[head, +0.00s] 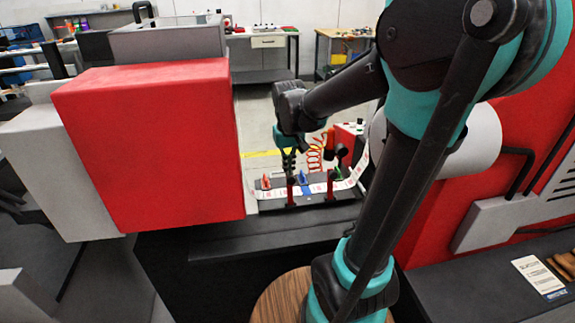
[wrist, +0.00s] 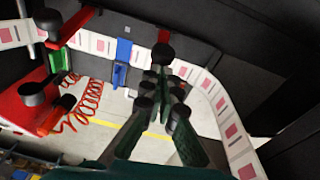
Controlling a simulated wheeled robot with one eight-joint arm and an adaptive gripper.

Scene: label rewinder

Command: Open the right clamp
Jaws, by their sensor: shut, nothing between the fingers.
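Two red clamps stand at the front of the black splice plate. The right clamp (head: 330,187) is the red post on the right in the head view. In the wrist view it appears to be the red bar (wrist: 76,24) with a black knob at upper left. The left clamp (head: 290,190) is directly below my gripper (head: 288,168). In the wrist view a black knob (wrist: 162,52) shows just beyond the fingertips of my gripper (wrist: 162,88). My gripper is shut and empty, pointing down, to the left of the right clamp. I cannot tell whether it touches anything.
A white label strip (head: 354,180) runs along the splice plate (head: 275,206) and curves up to a white roll (head: 482,138). A blue part (wrist: 123,50) lies between the clamps. A red coiled hose (head: 314,160) hangs behind. A large red box (head: 150,145) stands at left.

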